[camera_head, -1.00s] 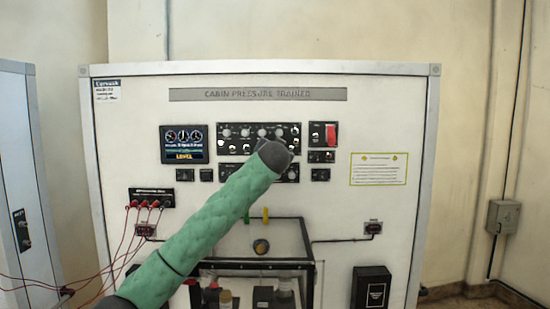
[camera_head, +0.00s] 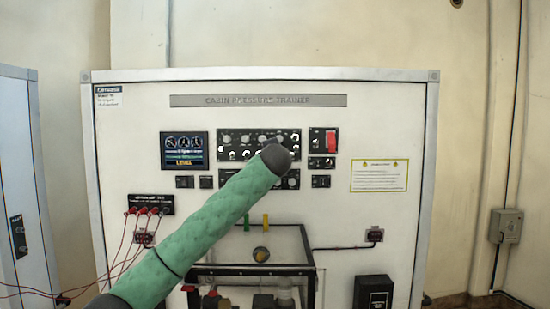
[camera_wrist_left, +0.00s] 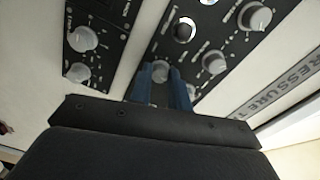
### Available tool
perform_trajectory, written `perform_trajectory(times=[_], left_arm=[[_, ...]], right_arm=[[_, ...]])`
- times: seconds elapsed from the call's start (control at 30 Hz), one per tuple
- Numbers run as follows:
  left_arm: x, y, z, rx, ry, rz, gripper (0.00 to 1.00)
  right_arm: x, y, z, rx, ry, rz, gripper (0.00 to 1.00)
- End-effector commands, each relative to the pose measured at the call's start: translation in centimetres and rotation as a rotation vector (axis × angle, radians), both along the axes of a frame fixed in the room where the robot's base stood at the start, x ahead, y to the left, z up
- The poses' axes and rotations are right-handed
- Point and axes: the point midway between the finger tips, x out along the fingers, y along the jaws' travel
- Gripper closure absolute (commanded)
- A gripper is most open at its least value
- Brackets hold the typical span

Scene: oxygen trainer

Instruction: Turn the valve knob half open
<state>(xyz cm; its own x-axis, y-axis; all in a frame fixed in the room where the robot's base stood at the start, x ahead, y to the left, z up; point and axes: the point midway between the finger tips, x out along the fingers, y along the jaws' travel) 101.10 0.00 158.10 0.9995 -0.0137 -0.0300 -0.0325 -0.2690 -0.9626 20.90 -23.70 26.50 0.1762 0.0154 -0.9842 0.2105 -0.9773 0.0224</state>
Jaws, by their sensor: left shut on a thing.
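My left arm crosses the head view from the lower left, and its dark wrist covers part of the upper control panel (camera_head: 225,140). In the left wrist view the blue fingers of my left gripper (camera_wrist_left: 168,82) are shut on a grey round knob (camera_wrist_left: 160,69) on the black panel. The knob shows between the fingertips, partly hidden by them. Its pointer angle cannot be made out. My right gripper is in neither view.
Other grey knobs (camera_wrist_left: 214,62) sit close around the gripper. A red switch cover (camera_head: 331,141) is to the right. A clear chamber (camera_head: 290,240) with yellow and green handles is below. Red cables (camera_head: 120,245) hang at the left from a small black box.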

Motion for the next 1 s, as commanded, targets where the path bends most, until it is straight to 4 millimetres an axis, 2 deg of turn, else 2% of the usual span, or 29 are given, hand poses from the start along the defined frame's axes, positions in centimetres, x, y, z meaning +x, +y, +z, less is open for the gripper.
perform_trajectory(times=[0.27,0.7,0.73,0.8,1.0], left_arm=[[-0.03,-0.12,-0.12,0.064,0.001,-0.001,1.0],[-0.03,-0.15,-0.17,0.072,0.002,-0.002,1.0],[-0.02,-0.15,-0.17,0.071,0.002,-0.002,0.76],[-0.02,-0.14,-0.16,0.071,0.001,-0.001,0.62],[-0.01,-0.09,-0.09,0.071,0.001,-0.001,0.6]], right_arm=[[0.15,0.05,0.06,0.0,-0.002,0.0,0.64],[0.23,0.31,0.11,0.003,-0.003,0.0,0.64],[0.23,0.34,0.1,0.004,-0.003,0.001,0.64],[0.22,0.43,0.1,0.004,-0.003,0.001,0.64],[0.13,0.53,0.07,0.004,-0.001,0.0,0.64]])
